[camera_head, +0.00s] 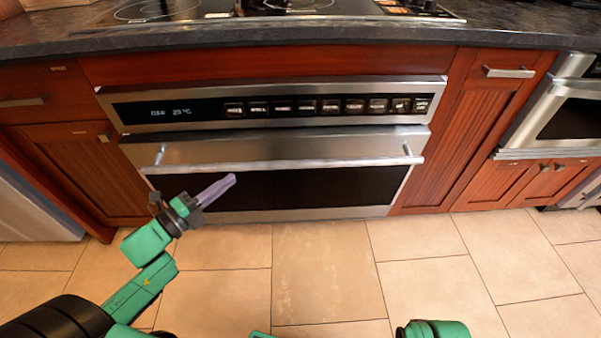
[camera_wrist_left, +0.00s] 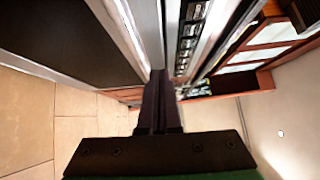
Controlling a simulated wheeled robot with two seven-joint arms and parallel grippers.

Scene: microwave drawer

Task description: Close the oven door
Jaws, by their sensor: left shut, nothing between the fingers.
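The oven (camera_head: 273,105) is set into the wooden cabinets, with a steel control panel on top. Its door (camera_head: 330,185) has a dark window and a long steel bar handle (camera_head: 290,163) across its upper part. My left gripper (camera_head: 218,188) is shut and empty, in front of the left part of the door, just below the handle. In the left wrist view its fingers (camera_wrist_left: 158,100) point towards the oven front; contact is unclear. My right gripper is out of view.
A dark countertop (camera_head: 400,37) with a cooktop runs above the oven. Wooden cabinets with handles stand on both sides. Another steel appliance (camera_head: 565,110) is at the right. The tiled floor (camera_head: 320,265) in front of the oven is clear.

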